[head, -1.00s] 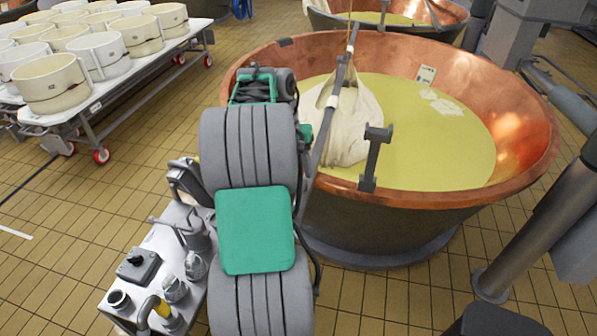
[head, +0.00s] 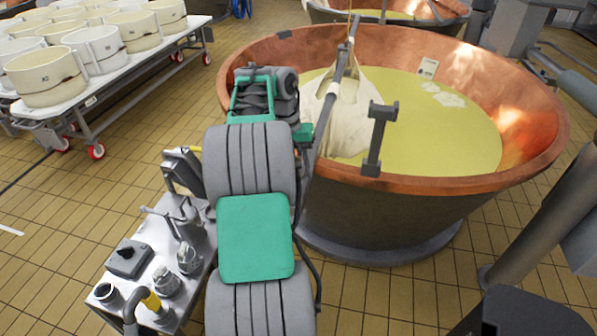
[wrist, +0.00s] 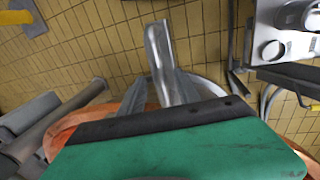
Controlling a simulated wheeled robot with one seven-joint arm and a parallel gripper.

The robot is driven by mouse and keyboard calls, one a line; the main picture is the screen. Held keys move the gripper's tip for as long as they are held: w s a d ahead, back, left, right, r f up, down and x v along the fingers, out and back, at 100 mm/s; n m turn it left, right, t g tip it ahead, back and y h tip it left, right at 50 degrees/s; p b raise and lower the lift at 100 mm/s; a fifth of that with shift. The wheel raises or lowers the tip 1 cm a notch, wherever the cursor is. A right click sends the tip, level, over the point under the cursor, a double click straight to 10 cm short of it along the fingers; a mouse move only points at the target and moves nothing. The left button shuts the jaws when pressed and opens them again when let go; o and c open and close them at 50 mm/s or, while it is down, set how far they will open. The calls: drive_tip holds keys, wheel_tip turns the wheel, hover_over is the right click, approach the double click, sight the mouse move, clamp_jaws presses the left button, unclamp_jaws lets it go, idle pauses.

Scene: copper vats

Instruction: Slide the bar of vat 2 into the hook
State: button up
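The copper vat (head: 440,184) holds yellow liquid, and a white cloth bundle (head: 345,115) hangs in it from a thin grey bar (head: 333,88). The bar slants over the near rim, left of the upright grey hook (head: 376,140), and is clearly apart from it. The hook stands on the near rim with its forked top upward. My gripper is mostly hidden behind my arm in the head view. In the wrist view my gripper (wrist: 165,88) has its grey fingers either side of the bar (wrist: 159,45) and appears shut on it. The bar's end sticks out past the fingers.
A steel trolley (head: 150,240) with pipe fittings stands close at the lower left. A white table (head: 110,83) with cheese moulds is at the upper left. Another copper vat (head: 420,27) is behind. Tiled floor is open in front of the vat.

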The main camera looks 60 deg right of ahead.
clamp_jaws()
idle(0.4)
idle(1.0)
